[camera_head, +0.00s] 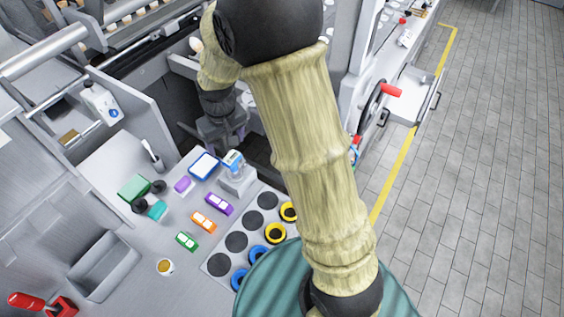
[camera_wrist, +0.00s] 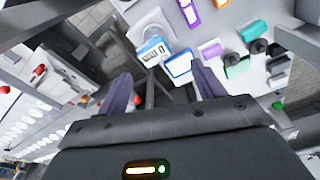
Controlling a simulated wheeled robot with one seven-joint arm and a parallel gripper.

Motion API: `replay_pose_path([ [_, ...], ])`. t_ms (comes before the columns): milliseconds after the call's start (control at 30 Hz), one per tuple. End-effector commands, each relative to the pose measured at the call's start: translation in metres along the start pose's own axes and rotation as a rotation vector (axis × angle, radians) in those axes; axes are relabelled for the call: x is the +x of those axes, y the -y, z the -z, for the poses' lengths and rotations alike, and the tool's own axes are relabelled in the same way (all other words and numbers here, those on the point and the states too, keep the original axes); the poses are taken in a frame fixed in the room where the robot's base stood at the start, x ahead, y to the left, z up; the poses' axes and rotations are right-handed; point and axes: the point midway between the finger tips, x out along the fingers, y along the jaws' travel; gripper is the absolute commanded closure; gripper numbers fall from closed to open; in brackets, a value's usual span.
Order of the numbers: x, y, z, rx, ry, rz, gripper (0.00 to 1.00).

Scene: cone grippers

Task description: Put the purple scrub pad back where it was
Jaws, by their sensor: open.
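A small purple pad (camera_head: 183,184), which looks like the scrub pad, lies flat on the grey worktop, left of a blue-rimmed white tray (camera_head: 204,166). In the wrist view the purple pad (camera_wrist: 211,48) shows beyond the finger on the right, beside the blue-rimmed tray (camera_wrist: 179,67). My gripper (camera_head: 222,132) is above the far edge of the worktop, apart from the pad. In the wrist view my gripper (camera_wrist: 160,82) has its two fingers spread, with nothing held between them.
A teal block (camera_head: 157,209), a green block (camera_head: 133,188) and dark round pieces lie left of the pad. A device with a display (camera_head: 234,162) stands right of the tray. Purple (camera_head: 219,204), orange (camera_head: 204,222) and green (camera_head: 187,241) cases lie nearer, beside a panel of round pads.

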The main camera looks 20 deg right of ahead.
Motion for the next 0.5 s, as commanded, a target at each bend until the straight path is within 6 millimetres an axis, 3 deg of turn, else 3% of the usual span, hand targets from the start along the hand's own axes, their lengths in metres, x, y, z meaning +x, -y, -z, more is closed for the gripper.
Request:
replay_pose_path([
  [100, -0.024, -0.026, -0.044, 0.092, -0.035, -0.011, 0.32],
  [300, -0.049, -0.051, -0.121, 0.227, -0.088, -0.036, 0.32],
  [400, -0.054, -0.056, -0.149, 0.27, -0.106, -0.047, 0.32],
  [500, -0.056, -0.057, -0.162, 0.291, -0.113, -0.052, 0.32],
])
